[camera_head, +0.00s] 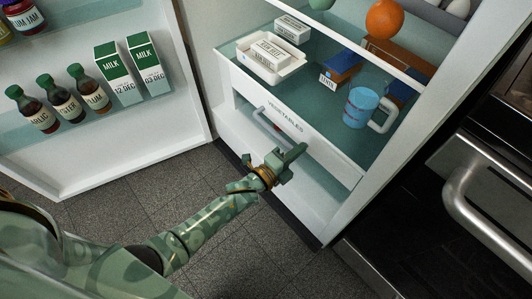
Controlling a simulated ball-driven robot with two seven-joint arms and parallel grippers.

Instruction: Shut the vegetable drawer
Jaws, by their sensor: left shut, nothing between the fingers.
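The vegetable drawer (325,150) is in the lower part of the open fridge. Its white front carries the word VEGETABLES, and a bar handle (262,121) shows below and left of the lettering. I cannot tell exactly how far the drawer stands out. My left gripper (298,152), green, is shut and empty. My right gripper is not in view.
The glass shelf above the drawer holds a white tray (244,46) with labelled packs, a blue box (342,64) and a blue mug (359,106). The fridge door (150,172), with bottles and milk cartons, stands open at left. A stove with a bar handle (462,205) is at right.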

